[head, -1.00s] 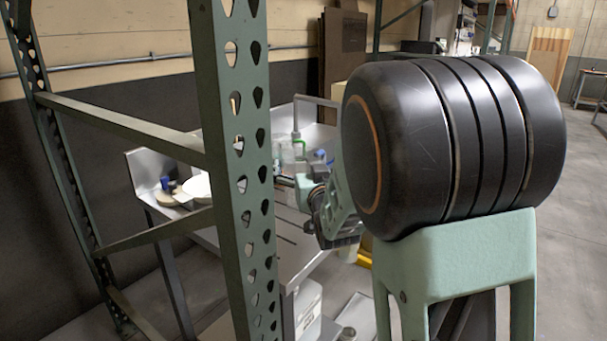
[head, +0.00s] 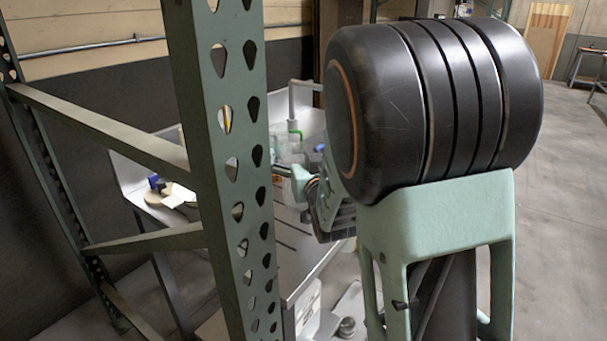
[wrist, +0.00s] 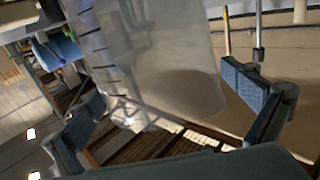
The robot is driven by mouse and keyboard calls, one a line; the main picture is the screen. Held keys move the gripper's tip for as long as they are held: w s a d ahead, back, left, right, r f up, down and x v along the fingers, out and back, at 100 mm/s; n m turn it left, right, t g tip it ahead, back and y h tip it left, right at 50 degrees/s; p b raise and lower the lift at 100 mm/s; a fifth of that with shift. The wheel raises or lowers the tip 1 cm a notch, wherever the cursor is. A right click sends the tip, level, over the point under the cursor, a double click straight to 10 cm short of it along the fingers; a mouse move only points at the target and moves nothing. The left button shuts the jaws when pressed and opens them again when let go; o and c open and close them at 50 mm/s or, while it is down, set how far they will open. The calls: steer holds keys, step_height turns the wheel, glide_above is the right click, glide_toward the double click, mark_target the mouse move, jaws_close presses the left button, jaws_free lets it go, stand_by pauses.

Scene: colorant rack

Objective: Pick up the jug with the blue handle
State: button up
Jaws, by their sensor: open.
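In the head view, several clear jugs stand close together on the metal sink table, partly hidden by my arm. A green handle (head: 296,134) shows among them, and a small blue part (head: 319,148) shows at their right; I cannot tell if it is the blue handle of the jug. My gripper (wrist: 166,92) is open in the wrist view, its two fingers wide apart. A large translucent, whitish container (wrist: 170,50) fills the space beyond and between the fingers; no handle shows on it. A blue object (wrist: 60,50) lies to the left, outside the fingers.
A green perforated rack post (head: 225,150) stands close in front, with crossbars (head: 100,130) to its left. The metal sink table (head: 300,262) lies behind it. A small blue item (head: 155,182) sits at the table's left end. Floor at right is open.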

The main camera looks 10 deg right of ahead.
steer(key=shift+s, duration=0.1)
steer(key=c, duration=1.6)
steer(key=shift+r, duration=0.1)
